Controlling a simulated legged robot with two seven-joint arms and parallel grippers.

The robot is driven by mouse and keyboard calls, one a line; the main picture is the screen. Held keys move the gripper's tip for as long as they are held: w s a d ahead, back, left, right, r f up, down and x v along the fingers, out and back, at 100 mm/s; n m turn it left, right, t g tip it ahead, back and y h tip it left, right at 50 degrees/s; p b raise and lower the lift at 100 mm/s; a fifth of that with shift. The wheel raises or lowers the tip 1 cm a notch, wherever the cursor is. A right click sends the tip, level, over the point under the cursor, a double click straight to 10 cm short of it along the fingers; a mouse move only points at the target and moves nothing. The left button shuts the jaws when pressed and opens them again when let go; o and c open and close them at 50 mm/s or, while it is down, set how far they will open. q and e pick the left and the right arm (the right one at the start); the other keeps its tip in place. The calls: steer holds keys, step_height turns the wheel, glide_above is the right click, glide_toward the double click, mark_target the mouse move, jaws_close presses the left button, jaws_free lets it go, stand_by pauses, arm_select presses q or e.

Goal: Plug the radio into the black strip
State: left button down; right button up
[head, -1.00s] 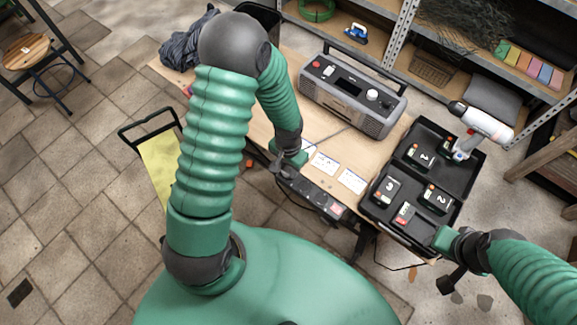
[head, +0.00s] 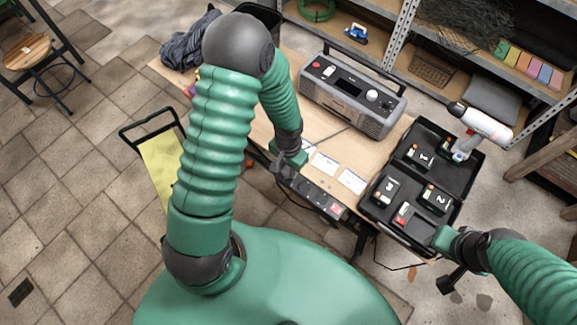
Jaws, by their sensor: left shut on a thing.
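The grey radio (head: 352,92) stands at the back of the wooden workbench, its handle up. A thin dark cord (head: 328,138) runs from near it toward my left gripper. The black strip (head: 318,195) lies along the bench's front edge, with sockets on top and a red switch at its right end. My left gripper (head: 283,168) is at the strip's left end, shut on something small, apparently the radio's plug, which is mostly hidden. I cannot tell whether it touches the strip. My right gripper (head: 447,262) is by the case's front right corner; its jaws are unclear.
An open black case (head: 468,180) with numbered batteries and a white drill (head: 482,125) sits on the bench's right. White cards (head: 352,181) lie between strip and radio. Shelves (head: 440,50) stand behind. A yellow-panelled frame (head: 158,165) stands on the floor at left.

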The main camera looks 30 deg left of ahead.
mark_target(288, 169)
arm_select(q)
steer(key=shift+f+b, duration=0.4)
steer(key=shift+f, duration=0.1)
stand_by(0.3)
steer(key=c, duration=0.9)
jaws_free()
steer(key=shift+r, duration=0.15)
step_height(288, 169, up, 16)
steer(key=p, duration=0.3)
steer(key=shift+r, duration=0.25)
